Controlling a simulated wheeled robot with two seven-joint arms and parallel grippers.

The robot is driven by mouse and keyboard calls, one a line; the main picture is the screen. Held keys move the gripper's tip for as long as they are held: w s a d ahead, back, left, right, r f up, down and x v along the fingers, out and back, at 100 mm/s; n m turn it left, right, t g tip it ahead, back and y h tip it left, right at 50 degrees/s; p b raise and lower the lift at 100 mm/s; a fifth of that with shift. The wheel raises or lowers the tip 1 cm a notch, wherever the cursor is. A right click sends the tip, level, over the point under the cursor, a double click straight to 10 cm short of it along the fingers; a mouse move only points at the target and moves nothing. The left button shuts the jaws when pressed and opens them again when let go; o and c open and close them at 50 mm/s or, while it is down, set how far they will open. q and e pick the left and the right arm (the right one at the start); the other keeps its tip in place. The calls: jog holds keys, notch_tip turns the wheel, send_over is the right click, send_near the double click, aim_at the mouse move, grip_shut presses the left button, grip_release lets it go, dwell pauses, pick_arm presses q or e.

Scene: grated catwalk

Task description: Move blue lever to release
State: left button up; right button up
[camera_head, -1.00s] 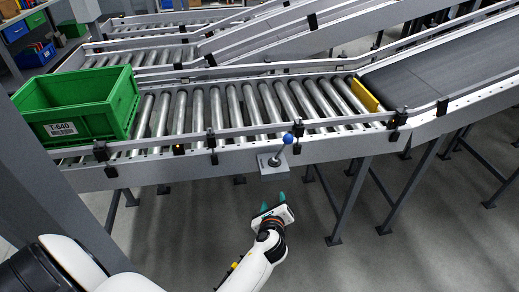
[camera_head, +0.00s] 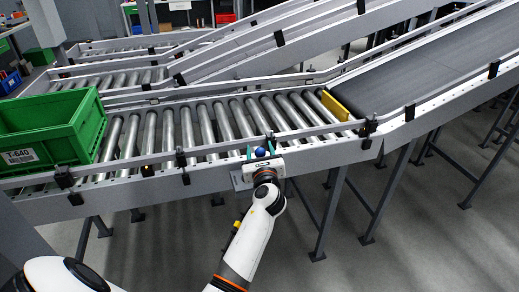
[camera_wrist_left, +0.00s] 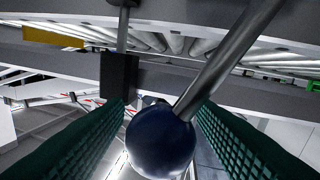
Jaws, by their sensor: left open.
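The blue lever has a round blue knob (camera_head: 260,153) on a grey metal shaft, mounted at the near side rail of the roller conveyor. In the left wrist view the blue knob (camera_wrist_left: 160,142) is large and close, with the shaft (camera_wrist_left: 228,60) running up to the right. My left gripper (camera_head: 260,150) is open at the lever, its green fingers on either side of the knob. In the left wrist view a gap shows on the left of the knob; contact on the right is unclear. The lever's base is mostly hidden behind my gripper. My right gripper is not in view.
A green crate (camera_head: 52,128) labelled T-640 sits on the rollers at the left. A yellow stop plate (camera_head: 336,105) lies between the rollers and the dark belt (camera_head: 420,75). The near side rail (camera_head: 330,152) and conveyor legs stand close to my arm.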

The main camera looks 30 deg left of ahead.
pick_arm(q)
jog(key=shift+w+a, duration=0.4)
jog(key=shift+w, duration=0.1)
